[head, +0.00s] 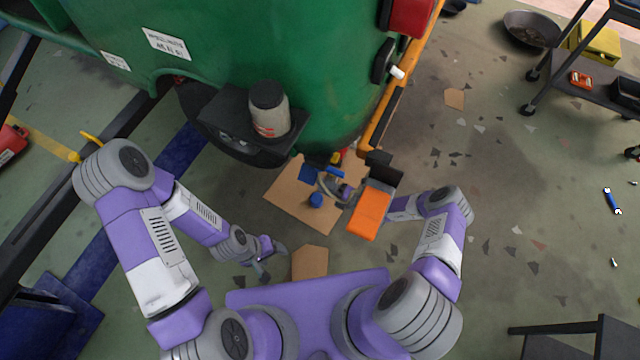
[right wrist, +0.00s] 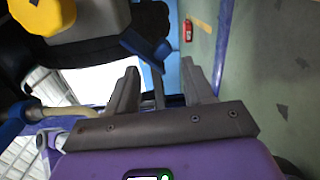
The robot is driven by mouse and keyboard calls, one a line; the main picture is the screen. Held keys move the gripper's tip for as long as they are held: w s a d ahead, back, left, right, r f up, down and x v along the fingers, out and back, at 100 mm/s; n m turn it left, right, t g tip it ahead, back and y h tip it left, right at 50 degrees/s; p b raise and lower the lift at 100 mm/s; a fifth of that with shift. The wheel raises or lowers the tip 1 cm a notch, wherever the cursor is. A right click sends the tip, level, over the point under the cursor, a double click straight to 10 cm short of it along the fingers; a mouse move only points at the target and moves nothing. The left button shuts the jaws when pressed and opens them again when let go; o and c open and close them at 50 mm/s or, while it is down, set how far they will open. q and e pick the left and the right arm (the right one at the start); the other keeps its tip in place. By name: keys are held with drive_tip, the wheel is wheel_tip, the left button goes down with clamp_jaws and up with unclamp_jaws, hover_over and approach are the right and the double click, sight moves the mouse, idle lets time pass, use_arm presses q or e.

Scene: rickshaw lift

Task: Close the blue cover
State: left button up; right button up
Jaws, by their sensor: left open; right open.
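In the head view, a small blue flap-like part (head: 308,174) sits under the green vehicle's front edge, and a small round blue piece (head: 315,200) lies below it. I cannot tell for sure which is the blue cover. My left gripper (head: 265,262) is open and empty, low and left of the blue pieces.
The green vehicle body (head: 270,50) fills the top, with a grey canister (head: 268,110) on a black bracket. Cardboard (head: 285,195) lies on the floor. A dark cart (head: 600,90) stands far right; floor between is mostly clear.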

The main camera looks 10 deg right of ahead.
drive_tip(key=shift+v, duration=2.9)
drive_tip(key=shift+w+d, duration=0.1)
drive_tip(key=shift+w, duration=0.05)
drive_tip(key=shift+f, duration=0.1)
drive_tip(key=shift+b, duration=0.3)
drive_tip(key=v, duration=0.7)
drive_tip(key=shift+s+d+p, duration=0.2)
drive_tip(key=shift+d+p, duration=0.05)
drive_tip(key=shift+p, duration=0.2)
